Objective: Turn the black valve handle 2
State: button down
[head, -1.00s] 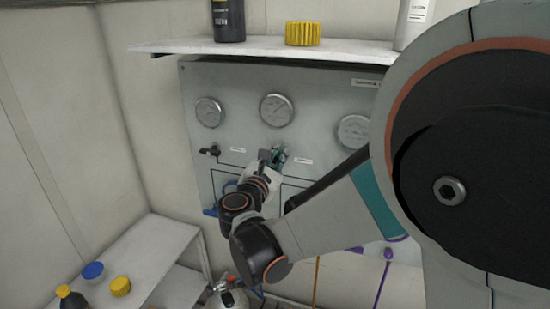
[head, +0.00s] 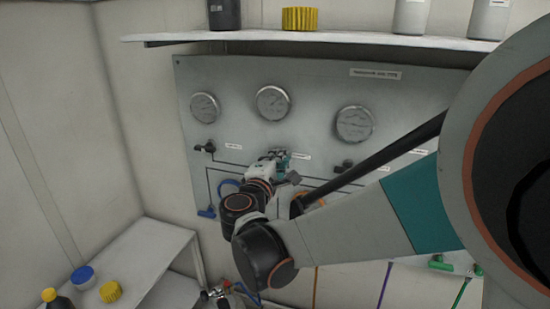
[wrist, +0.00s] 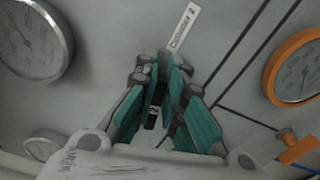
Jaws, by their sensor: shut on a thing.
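In the head view my gripper (head: 279,158) is at the panel (head: 325,85), below the middle gauge (head: 273,102). The handle is hidden there behind the gripper and wrist.
Black valve handles sit to the left (head: 204,147) and right (head: 344,166). A shelf (head: 330,46) with bottles juts out above the panel. A white side table (head: 150,250) stands at lower left. A blue hose (head: 206,212) hangs beside my wrist.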

jog(key=shift+s+d+f+m+b, duration=0.1)
jog(key=shift+f+m+b, duration=0.3)
jog(key=shift+m, duration=0.8)
jog(key=c, duration=1.7)
grip_release()
jog(key=shift+r, duration=0.1)
